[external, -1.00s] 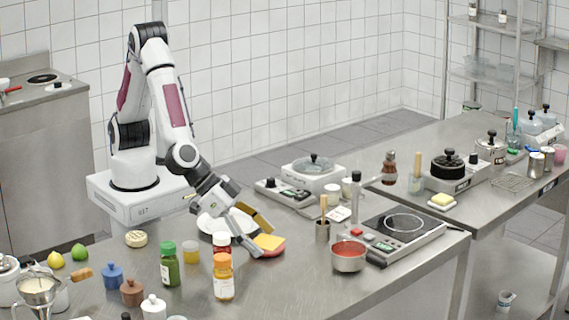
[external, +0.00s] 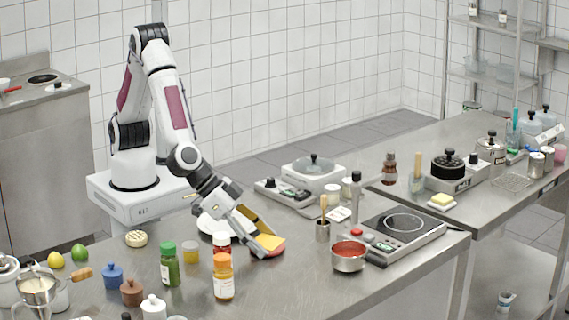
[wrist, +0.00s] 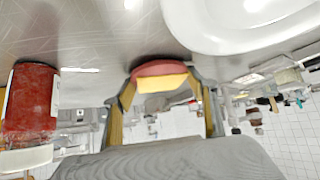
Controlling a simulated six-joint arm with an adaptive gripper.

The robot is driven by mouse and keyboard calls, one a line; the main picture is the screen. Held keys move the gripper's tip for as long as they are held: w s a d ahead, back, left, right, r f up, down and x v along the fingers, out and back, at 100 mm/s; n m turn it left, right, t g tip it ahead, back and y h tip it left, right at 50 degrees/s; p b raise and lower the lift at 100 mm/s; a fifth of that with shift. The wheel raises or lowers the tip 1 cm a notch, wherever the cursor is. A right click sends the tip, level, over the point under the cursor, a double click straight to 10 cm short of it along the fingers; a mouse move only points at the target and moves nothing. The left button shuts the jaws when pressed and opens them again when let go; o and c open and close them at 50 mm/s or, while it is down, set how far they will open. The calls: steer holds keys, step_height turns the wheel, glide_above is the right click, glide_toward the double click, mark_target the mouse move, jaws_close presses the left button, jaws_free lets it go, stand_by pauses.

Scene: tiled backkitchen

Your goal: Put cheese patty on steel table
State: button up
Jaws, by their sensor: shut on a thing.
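The cheese patty (external: 270,244) is a reddish patty with a yellow cheese slice on top. It is low at the steel table (external: 310,284), right of the sauce bottles; I cannot tell whether it touches the surface. My gripper (external: 258,243) is shut on it, with one finger on each side. In the wrist view the patty (wrist: 163,76) sits between the yellowish fingertips of my gripper (wrist: 160,92), its red body and yellow slice both showing. Part of the patty is hidden by a finger in the external view.
A red bottle (external: 221,243), an orange-capped bottle (external: 223,278) and a green bottle (external: 169,265) stand left of my gripper. A white plate (external: 208,222) is behind it; a pot of red sauce (external: 348,258) stands to the right.

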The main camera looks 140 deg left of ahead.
mark_target(262, 242)
steer(key=shift+r, duration=0.15)
step_height(262, 242, up, 10)
stand_by(0.8)
stand_by(0.9)
